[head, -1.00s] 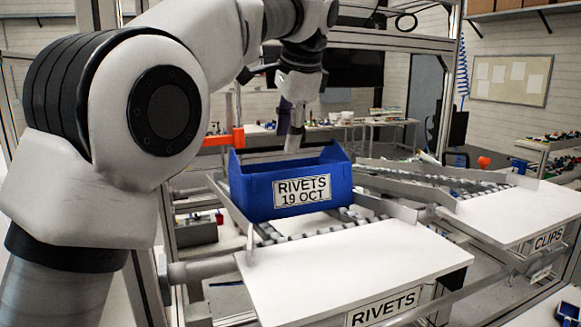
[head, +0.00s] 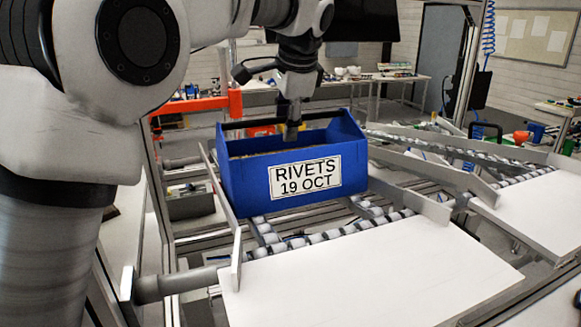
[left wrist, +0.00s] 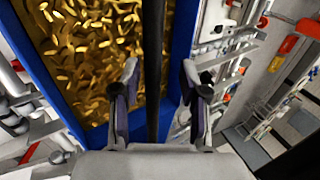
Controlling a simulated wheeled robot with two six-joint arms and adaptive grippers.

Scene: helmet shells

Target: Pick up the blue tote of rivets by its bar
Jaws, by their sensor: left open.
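The blue tote (head: 235,185), labelled RIVETS 19 OCT, sits upright on the roller lane. Its dark bar (head: 322,116) runs across the top between the end walls. My left gripper (head: 291,132) reaches down over the tote from above. In the left wrist view its fingers (left wrist: 160,100) are apart, one on each side of the black bar (left wrist: 153,45), with a gap on both sides. Gold-coloured rivets (left wrist: 90,40) lie in the tote (left wrist: 182,40) below. In the head view the fingertips are partly hard to make out against the tote. My right gripper is not in view.
A white sloped panel (head: 370,275) lies in front of the rollers (head: 330,235). Metal side rails (head: 228,225) flank the lane. A second roller lane (head: 450,150) lies to the right. An orange part (head: 195,104) stands behind the tote at left.

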